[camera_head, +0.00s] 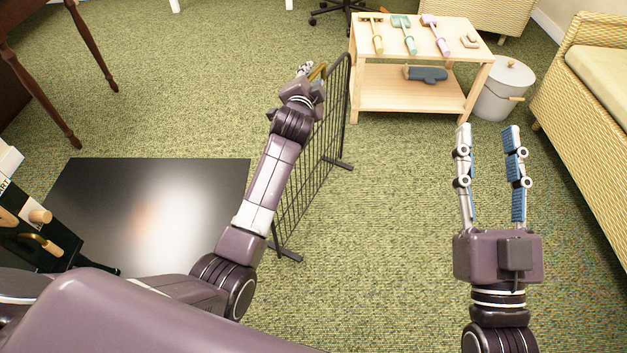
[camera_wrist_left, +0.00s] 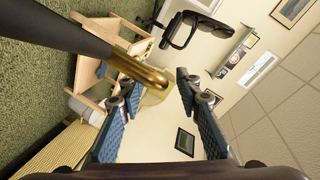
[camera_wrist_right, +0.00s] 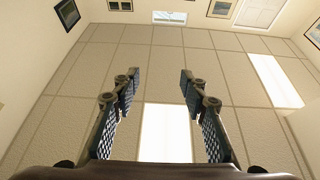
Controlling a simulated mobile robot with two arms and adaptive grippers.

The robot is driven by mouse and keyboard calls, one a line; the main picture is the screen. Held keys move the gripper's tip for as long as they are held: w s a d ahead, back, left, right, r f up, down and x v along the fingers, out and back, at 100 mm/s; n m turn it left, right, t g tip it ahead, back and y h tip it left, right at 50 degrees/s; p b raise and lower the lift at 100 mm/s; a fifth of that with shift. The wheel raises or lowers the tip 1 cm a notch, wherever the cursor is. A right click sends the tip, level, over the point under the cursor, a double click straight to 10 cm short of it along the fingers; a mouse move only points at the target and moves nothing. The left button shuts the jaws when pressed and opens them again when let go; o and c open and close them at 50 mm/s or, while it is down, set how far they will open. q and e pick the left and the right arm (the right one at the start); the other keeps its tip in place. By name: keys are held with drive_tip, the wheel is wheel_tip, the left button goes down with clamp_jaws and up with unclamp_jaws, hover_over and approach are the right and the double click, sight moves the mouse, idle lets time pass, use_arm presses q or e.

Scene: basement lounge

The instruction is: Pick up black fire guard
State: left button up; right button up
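The black fire guard (camera_head: 325,135) stands upright on the carpet, a dark wire mesh panel with flat feet. A gold fitting at its top shows beside my left gripper (camera_head: 308,78), whose arm hides part of the mesh. In the left wrist view the gold fitting (camera_wrist_left: 148,80) on a dark bar reaches in between the fingers of my left gripper (camera_wrist_left: 158,90). Those fingers are apart; the left one overlaps the gold, and contact is unclear. My right gripper (camera_head: 488,135) is open and empty, raised right of the guard; its fingers (camera_wrist_right: 160,88) also show apart in the right wrist view.
A black glossy hearth plate (camera_head: 150,210) lies left of the guard. A wooden two-shelf table (camera_head: 410,105) with toy-like tools stands behind, beside a white lidded bucket (camera_head: 503,90). A wicker sofa (camera_head: 575,110) lines the right. Carpet between guard and sofa is clear.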

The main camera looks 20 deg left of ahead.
use_arm(q)
drive_tip(key=shift+w+a+f, duration=0.1)
drive_tip(key=shift+w, duration=0.6)
clamp_jaws()
use_arm(e)
drive_tip(key=shift+s+r+t, duration=0.4)
drive_tip(key=shift+r, duration=0.3)
drive_tip(key=shift+s+r+t, duration=0.4)
drive_tip(key=shift+r, duration=0.3)
use_arm(q)
drive_tip(key=shift+r, duration=0.25)
